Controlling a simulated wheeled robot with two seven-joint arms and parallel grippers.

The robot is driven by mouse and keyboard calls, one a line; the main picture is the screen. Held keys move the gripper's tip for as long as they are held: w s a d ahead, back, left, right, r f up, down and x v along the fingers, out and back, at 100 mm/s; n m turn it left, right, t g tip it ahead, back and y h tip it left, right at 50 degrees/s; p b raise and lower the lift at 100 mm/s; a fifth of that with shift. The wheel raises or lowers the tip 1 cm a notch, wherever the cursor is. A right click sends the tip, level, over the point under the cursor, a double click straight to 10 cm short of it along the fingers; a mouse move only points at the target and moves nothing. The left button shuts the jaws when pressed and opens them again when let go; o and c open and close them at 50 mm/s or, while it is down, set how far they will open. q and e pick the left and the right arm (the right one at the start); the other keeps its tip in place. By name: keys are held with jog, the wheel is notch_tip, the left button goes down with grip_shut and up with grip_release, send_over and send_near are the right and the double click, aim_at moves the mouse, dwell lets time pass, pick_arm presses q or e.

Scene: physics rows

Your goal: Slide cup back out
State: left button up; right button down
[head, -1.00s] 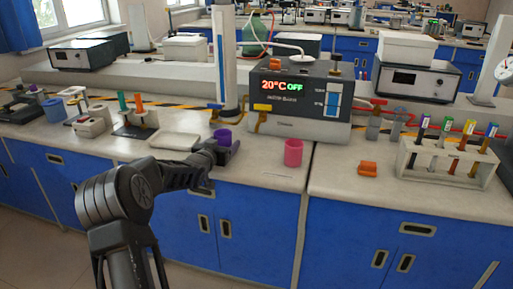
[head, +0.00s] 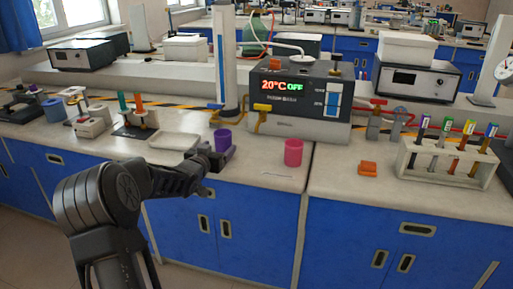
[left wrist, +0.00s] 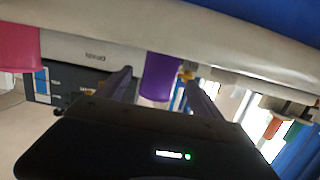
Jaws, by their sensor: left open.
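A purple cup (head: 222,139) stands upright on the near bench, close to its front edge. A pink cup (head: 293,152) stands to the right of it, also near the edge. My left gripper (head: 221,157) is open at the near side of the purple cup, low by the bench edge. In the left wrist view, which is turned over, the purple cup (left wrist: 160,77) shows between the two spread fingers of the left gripper (left wrist: 162,92). I cannot tell whether a finger touches it. The pink cup (left wrist: 18,48) is off to the side. My right gripper is not in view.
A heating bath (head: 300,100) reading 20°C OFF stands behind the cups. A white tray (head: 173,142) lies left of the purple cup. An orange block (head: 368,168) and a tube rack (head: 450,162) are to the right. Bench between purple and pink cups is clear.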

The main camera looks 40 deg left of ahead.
pick_arm(q)
jog(key=shift+v, duration=2.15)
